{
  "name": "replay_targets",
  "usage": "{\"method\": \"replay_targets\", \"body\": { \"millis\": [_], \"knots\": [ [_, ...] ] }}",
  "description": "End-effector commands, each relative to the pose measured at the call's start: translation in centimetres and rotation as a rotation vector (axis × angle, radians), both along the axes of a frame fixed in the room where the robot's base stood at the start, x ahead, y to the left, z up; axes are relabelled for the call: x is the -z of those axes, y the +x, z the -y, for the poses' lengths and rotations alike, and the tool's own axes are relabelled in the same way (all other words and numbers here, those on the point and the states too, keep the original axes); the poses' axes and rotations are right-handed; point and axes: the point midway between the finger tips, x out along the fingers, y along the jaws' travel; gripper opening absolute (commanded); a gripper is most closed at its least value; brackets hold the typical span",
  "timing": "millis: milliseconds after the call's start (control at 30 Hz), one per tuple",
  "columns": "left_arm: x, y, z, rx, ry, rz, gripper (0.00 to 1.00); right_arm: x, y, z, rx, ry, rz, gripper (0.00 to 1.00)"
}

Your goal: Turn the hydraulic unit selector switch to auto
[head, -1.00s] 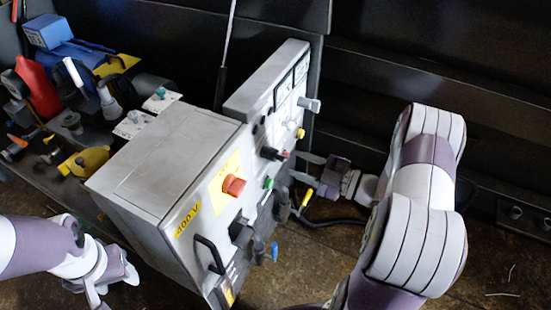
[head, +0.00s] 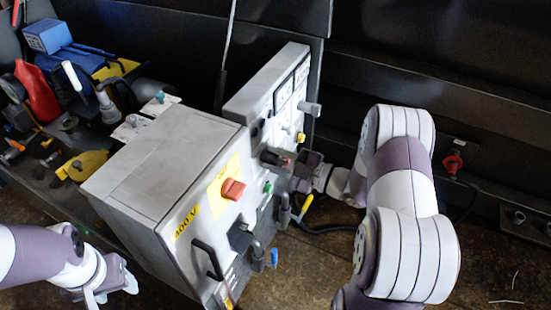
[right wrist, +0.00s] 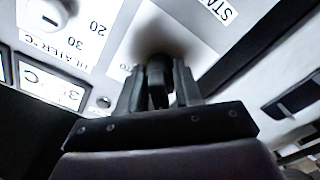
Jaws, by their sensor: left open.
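My right gripper (head: 290,165) is at the front panel of the grey control cabinet (head: 160,165), beside the black and red controls. In the right wrist view, the two fingers of this gripper (right wrist: 158,88) stand on either side of a black switch knob (right wrist: 158,75). I cannot tell whether they press on it. The knob's pointer and position labels are mostly hidden. My left gripper (head: 105,282) is open and empty at the lower left, apart from the cabinet.
A red button (head: 233,189) on a yellow plate, a green button (head: 268,187) and a black handle (head: 209,257) sit on the cabinet front. A heater dial (right wrist: 42,17) is near the right gripper. Tools, including a red bottle (head: 38,92), crowd the shelf at left.

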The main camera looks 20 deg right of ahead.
Motion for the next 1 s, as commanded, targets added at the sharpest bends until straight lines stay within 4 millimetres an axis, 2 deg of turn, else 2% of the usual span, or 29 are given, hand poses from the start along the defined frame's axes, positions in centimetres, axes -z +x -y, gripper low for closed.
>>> {"method": "replay_targets", "body": {
  "millis": [367,1000],
  "knots": [
    [-1.9,0.0,0.0,0.000,0.000,0.000,0.54,-0.4,0.0,0.0,0.000,0.092,-0.084,0.03],
    [-8.2,0.0,0.0,0.000,0.000,0.000,0.54,-0.4,0.0,0.0,0.001,0.531,-0.476,0.03]
  ]
}}
